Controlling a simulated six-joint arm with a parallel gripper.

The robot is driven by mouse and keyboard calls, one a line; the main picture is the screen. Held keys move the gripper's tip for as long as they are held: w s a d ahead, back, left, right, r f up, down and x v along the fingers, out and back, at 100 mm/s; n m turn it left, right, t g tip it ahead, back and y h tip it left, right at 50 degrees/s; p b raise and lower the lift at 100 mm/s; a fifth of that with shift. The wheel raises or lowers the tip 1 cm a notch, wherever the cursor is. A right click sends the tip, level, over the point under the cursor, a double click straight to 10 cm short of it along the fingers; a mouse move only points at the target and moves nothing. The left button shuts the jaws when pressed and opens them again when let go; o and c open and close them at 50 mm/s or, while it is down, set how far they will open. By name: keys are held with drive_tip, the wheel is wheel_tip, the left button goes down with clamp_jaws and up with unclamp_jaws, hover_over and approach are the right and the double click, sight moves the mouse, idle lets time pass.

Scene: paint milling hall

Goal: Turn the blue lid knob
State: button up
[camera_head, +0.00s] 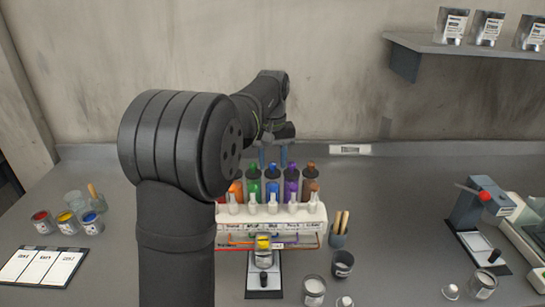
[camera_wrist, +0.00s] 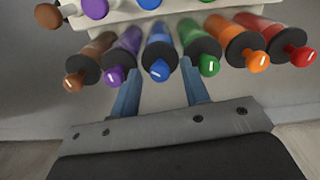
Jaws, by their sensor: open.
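The blue lid knob (camera_wrist: 160,70) sits on a dark lid atop a blue canister (camera_wrist: 157,40), in the row's middle in the wrist view. Each knob has a white mark. My gripper (camera_wrist: 160,65) is open, its two blue fingers on either side of the blue knob in the picture, with nothing held. Contact cannot be told. In the head view the blue canister (camera_head: 272,188) stands among the row, and my gripper (camera_head: 273,155) is just above and behind it.
Neighbouring knobs are close: purple (camera_wrist: 114,74) and green (camera_wrist: 208,66). A white dispenser rack (camera_head: 316,214) stands in front of the canisters. Cups with red, yellow and blue paint (camera_head: 92,224) are at left; a wall shelf (camera_head: 440,46) is upper right.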

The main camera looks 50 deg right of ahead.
wheel_tip(320, 180, up, 17)
drive_tip(key=shift+r, duration=0.2)
idle(0.3)
drive_tip(key=m+t+h, duration=0.2)
drive_tip(key=m+h, duration=0.2)
drive_tip(key=m, duration=0.2)
approach(272, 164)
drive_tip(key=x, duration=0.9)
drive_tip(key=shift+d, duration=0.1)
drive_tip(key=shift+w, duration=0.1)
clamp_jaws()
